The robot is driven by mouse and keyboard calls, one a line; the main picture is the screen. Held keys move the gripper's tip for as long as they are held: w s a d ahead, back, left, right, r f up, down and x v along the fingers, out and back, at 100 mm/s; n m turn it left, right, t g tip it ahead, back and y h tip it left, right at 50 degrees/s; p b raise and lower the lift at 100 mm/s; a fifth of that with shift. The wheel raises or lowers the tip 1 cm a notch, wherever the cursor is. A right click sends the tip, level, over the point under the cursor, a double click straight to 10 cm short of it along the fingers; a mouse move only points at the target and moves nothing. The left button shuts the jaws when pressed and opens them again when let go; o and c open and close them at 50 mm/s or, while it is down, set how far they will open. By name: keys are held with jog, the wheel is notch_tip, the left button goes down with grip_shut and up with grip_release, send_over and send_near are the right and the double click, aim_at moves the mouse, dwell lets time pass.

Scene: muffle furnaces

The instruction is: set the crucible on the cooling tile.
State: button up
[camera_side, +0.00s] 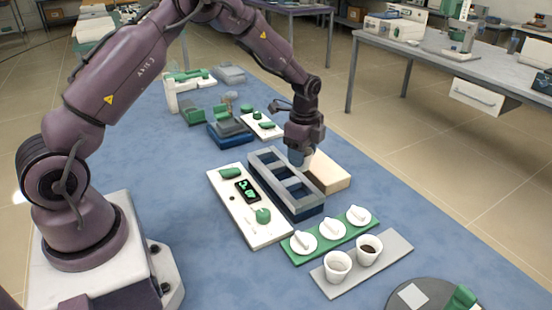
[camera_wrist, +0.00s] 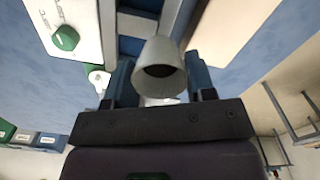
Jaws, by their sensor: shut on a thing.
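My gripper (camera_side: 298,160) is shut on a pale grey crucible (camera_wrist: 160,62). In the wrist view the crucible sits between the two blue fingers, its dark open mouth towards the camera. In the side view the fingers and wrist mostly hide it. A thick cream slab (camera_side: 330,175), which looks like the cooling tile, lies just right of the gripper; it also shows in the wrist view (camera_wrist: 228,30), beside the crucible. The gripper is near the slab's edge, next to the blue-grey rack (camera_side: 262,182). I cannot tell how high the crucible is or whether it touches anything.
A white control panel (camera_side: 225,200) lies left of the rack. In front are a green strip (camera_side: 328,238) with white lidded items and a grey board (camera_side: 345,279) with two white cups. A dark disc (camera_side: 396,302) bears a pale square. Blue table is free right of the slab.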

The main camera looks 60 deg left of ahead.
jog(key=w+a, duration=0.1)
jog(key=w, duration=0.1)
jog(key=w+a, duration=0.1)
jog(key=w, duration=0.1)
jog(key=w+a+f, duration=0.1)
jog(key=w, duration=0.1)
jog(key=shift+w, duration=0.15)
jog(key=w+a+r, duration=0.1)
jog(key=w+r, duration=0.2)
jog(key=r, duration=0.1)
jog(key=shift+s+f, duration=0.15)
jog(key=shift+f, duration=3)
jog(key=shift+f+m, duration=0.2)
jog(key=shift+m, duration=0.1)
jog(key=shift+f, duration=0.3)
jog(key=o, duration=1.4)
jog(key=shift+o, duration=0.2)
jog(key=shift+r, duration=0.1)
